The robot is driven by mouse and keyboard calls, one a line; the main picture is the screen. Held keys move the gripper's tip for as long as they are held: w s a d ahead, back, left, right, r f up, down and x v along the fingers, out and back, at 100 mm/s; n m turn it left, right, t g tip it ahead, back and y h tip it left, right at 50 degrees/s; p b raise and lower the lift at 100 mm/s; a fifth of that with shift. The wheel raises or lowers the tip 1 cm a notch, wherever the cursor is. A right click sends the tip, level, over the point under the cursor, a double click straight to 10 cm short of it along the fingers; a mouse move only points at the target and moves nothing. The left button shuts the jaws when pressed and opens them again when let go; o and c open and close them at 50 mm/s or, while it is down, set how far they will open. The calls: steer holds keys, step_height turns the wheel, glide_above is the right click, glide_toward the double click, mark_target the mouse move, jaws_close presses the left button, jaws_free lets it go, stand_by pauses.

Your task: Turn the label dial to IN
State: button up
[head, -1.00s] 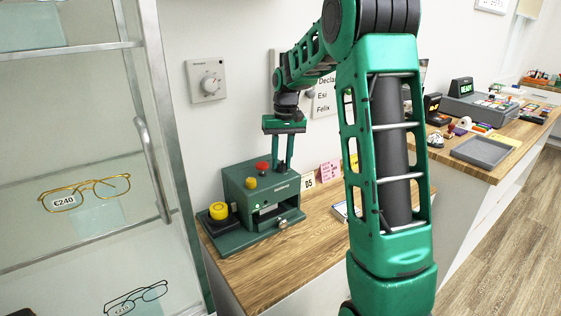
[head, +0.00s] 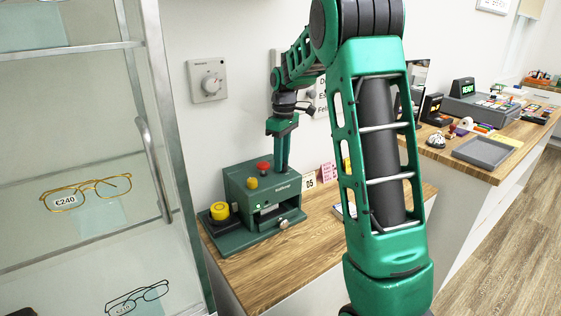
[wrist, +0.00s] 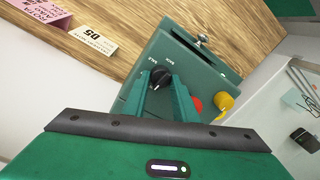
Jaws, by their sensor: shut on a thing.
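The green machine (head: 262,200) stands on the wooden counter; a small lit green light shows on its front. In the wrist view, its dial is a black knob (wrist: 160,78) on the top face, with small white lettering beside it that is too small to read surely. My gripper (wrist: 161,84) points down at the machine top, its two green fingers on either side of the knob, shut on it. In the head view my gripper (head: 282,168) stands at the machine's right rear and hides the knob. The knob's setting is not clear.
A red button (head: 263,167) and a yellow button (head: 252,183) stand close to the dial. A yellow-topped round piece (head: 219,211) sits at the machine's left. The glass cabinet (head: 150,160) is at left.

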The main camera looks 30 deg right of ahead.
steer(key=shift+d+n, duration=0.1)
steer(key=shift+n, duration=0.3)
steer(key=o, duration=1)
steer(key=shift+o, duration=0.2)
step_height(320, 180, up, 11)
steer(key=shift+w+d+f, duration=0.15)
steer(key=shift+w+d, duration=0.1)
steer(key=shift+s, duration=0.1)
